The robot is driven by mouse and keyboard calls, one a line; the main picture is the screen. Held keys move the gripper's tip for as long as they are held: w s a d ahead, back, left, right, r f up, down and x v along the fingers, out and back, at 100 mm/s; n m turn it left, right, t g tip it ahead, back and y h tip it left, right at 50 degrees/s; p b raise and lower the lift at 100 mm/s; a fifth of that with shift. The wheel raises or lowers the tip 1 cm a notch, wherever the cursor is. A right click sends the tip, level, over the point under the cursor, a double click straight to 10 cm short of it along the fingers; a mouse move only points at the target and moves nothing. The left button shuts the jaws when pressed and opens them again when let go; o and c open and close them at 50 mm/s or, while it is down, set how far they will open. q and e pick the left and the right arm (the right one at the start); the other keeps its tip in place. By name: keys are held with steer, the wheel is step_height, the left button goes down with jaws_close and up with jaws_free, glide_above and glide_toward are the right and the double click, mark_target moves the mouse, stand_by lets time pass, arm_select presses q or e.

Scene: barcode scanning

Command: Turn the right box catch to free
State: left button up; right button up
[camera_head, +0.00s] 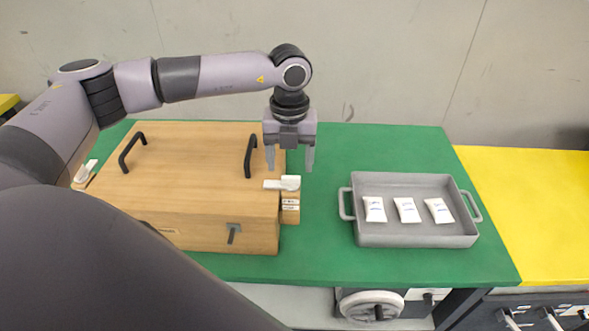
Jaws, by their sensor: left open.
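A closed wooden box (190,185) sits on the green table, with two black handles on its lid. The right box catch (284,184) is a white lever on a small wooden block at the box's right side. Its arm lies across toward the lid's edge. The left catch (86,171) is white too and sits at the box's left side, partly hidden by my arm. My left gripper (290,165) points down, open and empty, just above and behind the right catch, apart from it. My right gripper is not in view.
A grey tray (365,240) with three white packets (407,210) stands right of the box. Green table (400,150) is bare behind the tray and between box and tray. A yellow surface (530,210) adjoins at right. A wall stands behind.

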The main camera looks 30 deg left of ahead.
mark_target(291, 177)
arm_select(q)
steer(key=shift+f, duration=1.9)
steer(key=c, duration=1.1)
steer(key=shift+o, duration=0.2)
